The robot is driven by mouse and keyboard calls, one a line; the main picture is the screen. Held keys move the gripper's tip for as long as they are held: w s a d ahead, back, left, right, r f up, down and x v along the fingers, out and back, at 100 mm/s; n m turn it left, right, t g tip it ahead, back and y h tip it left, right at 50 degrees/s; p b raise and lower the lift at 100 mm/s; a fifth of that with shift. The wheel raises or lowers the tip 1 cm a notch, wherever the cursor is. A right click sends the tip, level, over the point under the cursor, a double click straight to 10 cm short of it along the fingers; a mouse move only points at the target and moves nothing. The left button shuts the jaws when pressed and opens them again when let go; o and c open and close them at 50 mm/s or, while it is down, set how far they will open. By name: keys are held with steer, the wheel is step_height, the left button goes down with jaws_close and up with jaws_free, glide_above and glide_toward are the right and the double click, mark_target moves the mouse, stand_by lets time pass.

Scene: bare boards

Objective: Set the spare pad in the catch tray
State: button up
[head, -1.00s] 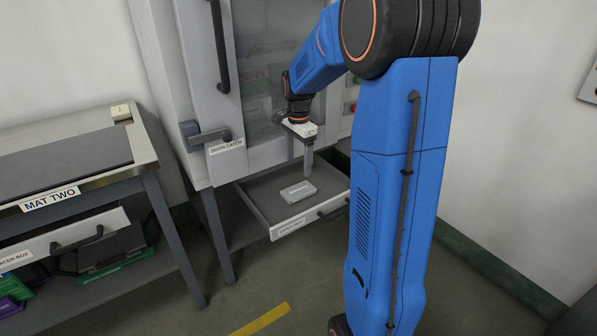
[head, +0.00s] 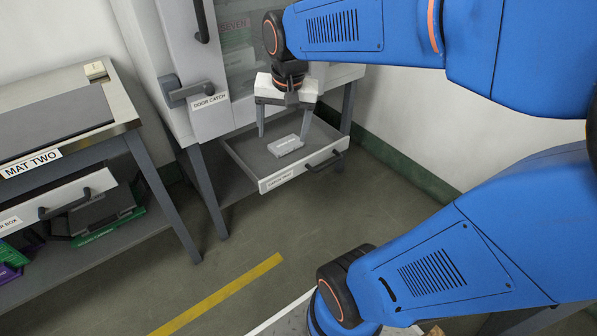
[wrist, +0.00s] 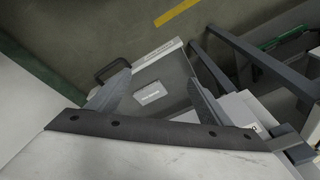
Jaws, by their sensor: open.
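The spare pad (head: 286,146), a small light grey block with a label, lies flat in the open catch tray (head: 243,153), a grey drawer with a pale labelled front under the cabinet. In the wrist view the pad (wrist: 150,93) shows between the two fingers, beyond their tips, with the tray (wrist: 174,68) around it. My gripper (head: 284,136) is open and empty just above the pad, fingers pointing down. The fingers appear apart from the pad; the exact height gap is hard to tell.
A cabinet with a door catch (head: 190,93) rises behind the tray. The tray's dark handle (head: 324,162) sticks out in front. To the left stands a bench with a dark mat (head: 58,118) labelled MAT TWO. The floor (head: 225,250) before the tray is clear.

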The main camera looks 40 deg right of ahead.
steer(key=s+a+f+n+t, duration=0.2)
steer(key=s+a+n, duration=0.2)
steer(key=s, duration=0.9)
steer(key=n, duration=0.3)
steer(key=shift+a+n, duration=0.2)
steer(key=shift+n, duration=0.1)
steer(key=shift+f, duration=0.1)
